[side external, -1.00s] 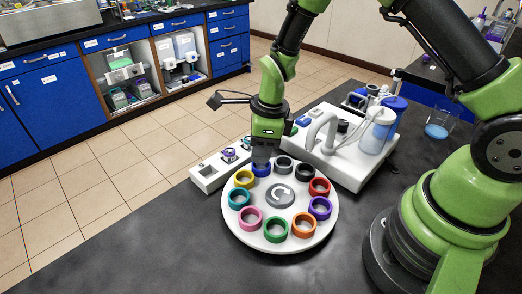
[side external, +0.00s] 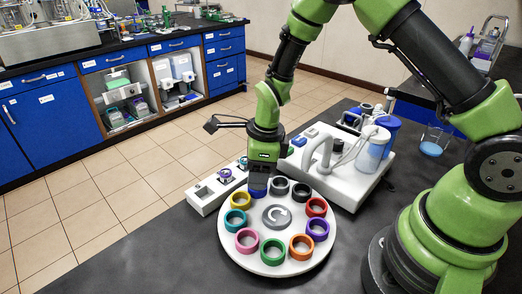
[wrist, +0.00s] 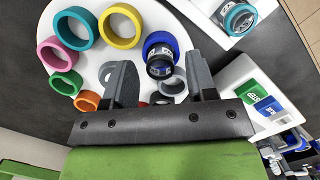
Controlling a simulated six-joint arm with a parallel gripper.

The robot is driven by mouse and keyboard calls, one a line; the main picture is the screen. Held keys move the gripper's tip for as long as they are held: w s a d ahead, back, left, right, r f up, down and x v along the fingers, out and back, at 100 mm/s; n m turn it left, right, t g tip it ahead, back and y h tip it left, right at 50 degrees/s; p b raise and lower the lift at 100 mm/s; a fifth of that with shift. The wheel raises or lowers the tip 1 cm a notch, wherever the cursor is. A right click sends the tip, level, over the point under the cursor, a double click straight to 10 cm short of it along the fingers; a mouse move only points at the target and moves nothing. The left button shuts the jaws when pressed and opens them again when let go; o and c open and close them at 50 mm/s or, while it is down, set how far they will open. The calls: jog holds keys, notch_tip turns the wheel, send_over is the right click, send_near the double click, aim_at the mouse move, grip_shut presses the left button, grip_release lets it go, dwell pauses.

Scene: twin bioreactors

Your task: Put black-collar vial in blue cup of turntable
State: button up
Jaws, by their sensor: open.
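The turntable (side external: 232,255) is a white disc with a ring of coloured cups and a grey hub (side external: 276,216). The blue cup (side external: 257,193) is at its far side, mostly hidden by my gripper in the side view. In the wrist view, the blue cup (wrist: 149,42) shows a black-collar vial (wrist: 160,68) at its opening, which appears to stand inside it; how deep it sits is hidden. My gripper (wrist: 162,80) is open, with one finger on each side of the vial and visible gaps between. In the side view my gripper (side external: 258,188) points down over the blue cup.
A white rack (side external: 205,197) with capped vials stands behind the turntable to the left. A white device (side external: 320,185) with a curved arm and bottles is close on the right. Yellow (side external: 240,201) and grey (side external: 280,184) cups flank the blue cup. Dark table is free in front.

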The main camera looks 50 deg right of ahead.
jog(key=s+d+r+n+t, duration=0.1)
jog(key=s+r+n, duration=0.35)
jog(key=r, duration=0.55)
jog(key=s+d+r+n+t, duration=0.1)
jog(key=s+r+n+t, duration=0.3)
jog(key=r, duration=0.7)
jog(key=s+r+n+t, duration=0.1)
jog(key=s+r+n, duration=0.3)
jog(key=s+n, duration=0.6)
jog(key=n, duration=0.4)
jog(key=shift+y, duration=0.4)
